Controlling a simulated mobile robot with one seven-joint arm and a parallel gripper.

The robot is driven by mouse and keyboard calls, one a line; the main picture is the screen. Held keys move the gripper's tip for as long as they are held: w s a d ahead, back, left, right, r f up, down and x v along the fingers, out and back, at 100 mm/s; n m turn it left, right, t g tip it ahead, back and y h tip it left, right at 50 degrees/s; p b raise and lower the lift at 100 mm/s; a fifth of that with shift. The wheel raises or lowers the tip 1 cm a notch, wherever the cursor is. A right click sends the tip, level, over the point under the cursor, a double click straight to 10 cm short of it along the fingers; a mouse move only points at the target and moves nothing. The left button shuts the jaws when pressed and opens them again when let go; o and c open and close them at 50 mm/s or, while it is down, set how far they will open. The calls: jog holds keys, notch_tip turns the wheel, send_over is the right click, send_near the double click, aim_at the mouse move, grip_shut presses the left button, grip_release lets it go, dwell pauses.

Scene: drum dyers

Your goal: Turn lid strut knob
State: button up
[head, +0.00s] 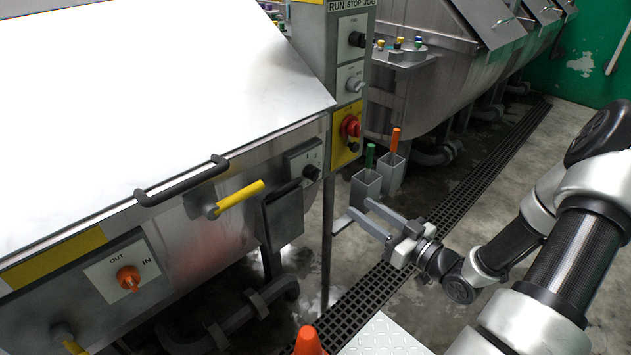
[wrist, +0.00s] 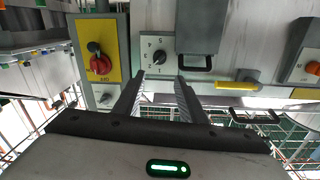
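My gripper (head: 358,207) is open and empty in the head view, in the air to the right of the near drum dyer. In the wrist view its two fingers (wrist: 160,77) point towards a light plate with a small black knob (wrist: 158,56), which shows just beyond the gap between the tips, apart from them. In the head view this black knob (head: 311,172) is on the dyer's front near its right end. An orange knob (head: 128,278) on a plate marked OUT and IN sits further left. I cannot tell which knob is the lid strut knob.
A yellow lever (head: 240,197) and a black lid handle (head: 180,181) stick out from the dyer. A red knob (head: 350,126) is on the yellow control panel. Holders with a green handle (head: 370,156) and an orange handle (head: 395,140) stand behind my gripper. An orange cone (head: 309,342) is below.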

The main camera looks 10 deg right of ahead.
aim_at(317, 178)
jog(key=b+x, duration=0.1)
jog(key=x, duration=1.6)
jog(key=shift+b, duration=0.4)
jog(key=shift+s, duration=0.1)
jog(key=c, duration=0.8)
jog(key=shift+r+m, duration=0.1)
jog(key=shift+m, duration=0.3)
jog(key=m+p, duration=0.2)
jog(key=m, duration=0.2)
jog(key=shift+a+r, duration=0.1)
jog(key=shift+m+p, duration=0.9)
jog(key=shift+m, duration=1)
jog(key=shift+s, duration=0.1)
